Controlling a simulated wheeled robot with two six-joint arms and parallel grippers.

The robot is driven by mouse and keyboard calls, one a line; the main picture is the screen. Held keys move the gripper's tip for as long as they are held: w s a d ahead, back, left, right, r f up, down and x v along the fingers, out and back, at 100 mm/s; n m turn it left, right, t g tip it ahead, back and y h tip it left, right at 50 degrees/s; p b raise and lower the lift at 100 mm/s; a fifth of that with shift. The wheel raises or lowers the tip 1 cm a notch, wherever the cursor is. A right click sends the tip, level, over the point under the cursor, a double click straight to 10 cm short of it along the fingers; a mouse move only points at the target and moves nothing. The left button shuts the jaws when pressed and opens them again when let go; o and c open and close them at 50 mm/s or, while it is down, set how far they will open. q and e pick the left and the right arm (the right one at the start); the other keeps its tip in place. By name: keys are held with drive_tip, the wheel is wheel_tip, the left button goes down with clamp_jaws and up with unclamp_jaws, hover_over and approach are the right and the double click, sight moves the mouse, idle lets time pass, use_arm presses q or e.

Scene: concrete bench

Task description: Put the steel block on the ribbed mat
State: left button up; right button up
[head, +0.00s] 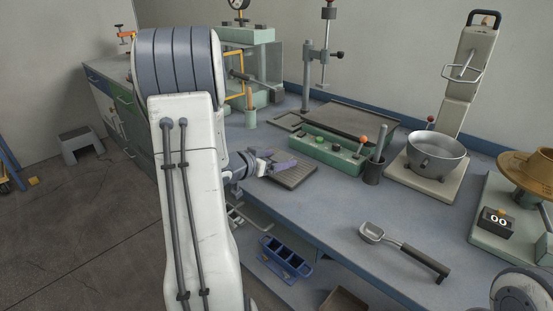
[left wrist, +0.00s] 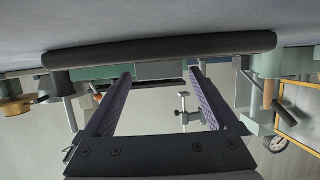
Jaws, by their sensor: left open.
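The ribbed mat (head: 296,174) is a dark, flat rectangle lying on the bench by the near left edge. My left gripper (head: 278,162) is open just over the mat's left part, its fingers pointing right. In the left wrist view the fingers (left wrist: 160,82) are wide apart, and a long dark edge, likely the mat (left wrist: 160,50), crosses beyond them. A plain grey shape (left wrist: 160,70) shows between the fingers and could be the steel block; I cannot tell for sure. In the head view I cannot make out the block. My right gripper is out of view.
A green control box (head: 327,150) stands behind the mat, with a dark cup (head: 373,171) to its right. A steel pot (head: 436,150) and a ladle-like scoop (head: 405,250) are farther right. The bench front between mat and scoop is clear. A blue bin (head: 285,259) sits lower down.

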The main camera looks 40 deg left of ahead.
use_arm(q)
drive_tip(key=p+v, duration=0.2)
drive_tip(key=v, duration=0.9)
drive_tip(key=shift+s+r, duration=0.1)
drive_tip(key=shift+s, duration=0.35)
